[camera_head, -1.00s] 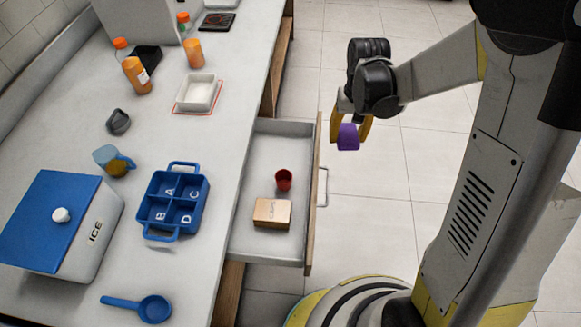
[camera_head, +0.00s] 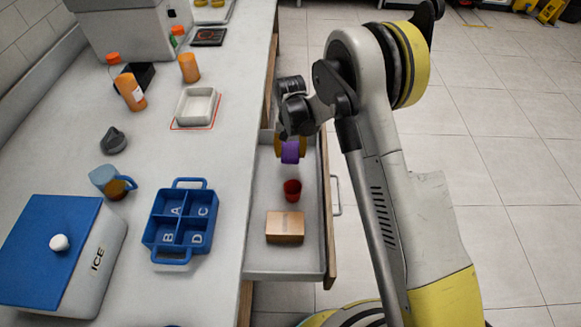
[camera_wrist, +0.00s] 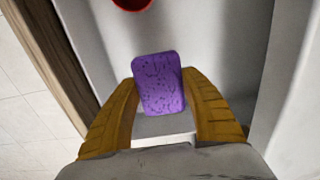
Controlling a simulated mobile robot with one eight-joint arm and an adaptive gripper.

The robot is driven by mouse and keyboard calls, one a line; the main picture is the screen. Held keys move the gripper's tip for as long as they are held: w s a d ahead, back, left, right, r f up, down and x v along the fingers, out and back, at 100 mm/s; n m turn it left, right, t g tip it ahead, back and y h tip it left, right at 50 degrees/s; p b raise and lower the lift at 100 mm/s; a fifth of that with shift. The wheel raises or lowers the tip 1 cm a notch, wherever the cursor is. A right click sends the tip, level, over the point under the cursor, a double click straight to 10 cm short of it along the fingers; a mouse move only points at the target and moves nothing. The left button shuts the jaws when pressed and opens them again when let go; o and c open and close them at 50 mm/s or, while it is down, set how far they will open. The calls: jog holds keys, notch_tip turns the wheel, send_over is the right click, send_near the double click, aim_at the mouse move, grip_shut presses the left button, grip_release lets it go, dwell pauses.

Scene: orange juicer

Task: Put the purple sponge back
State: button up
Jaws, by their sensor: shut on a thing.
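The purple sponge (camera_head: 290,151) is held between the yellow fingers of my gripper (camera_head: 290,155). In the wrist view the sponge (camera_wrist: 159,84) stands between the two fingertips of my gripper (camera_wrist: 160,95), which is shut on it. In the head view, the sponge appears over the far part of the open drawer (camera_head: 284,262), beyond the red cup. The wrist view shows the grey drawer floor below it. How high the sponge is above the floor is hard to tell.
In the drawer are a red cup (camera_head: 292,190) and a tan box (camera_head: 285,226). The drawer's wooden front (camera_head: 328,215) is on the right. On the counter left of it are a blue lettered caddy (camera_head: 180,222) and a white tray (camera_head: 196,105).

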aim_at(291, 168)
notch_tip(291, 168, down, 7)
jog(key=shift+r+b, duration=0.15)
jog(key=shift+b, duration=1.05)
jog(key=shift+f, duration=0.25)
jog(key=o, duration=1.3)
jog(key=shift+r, duration=0.1)
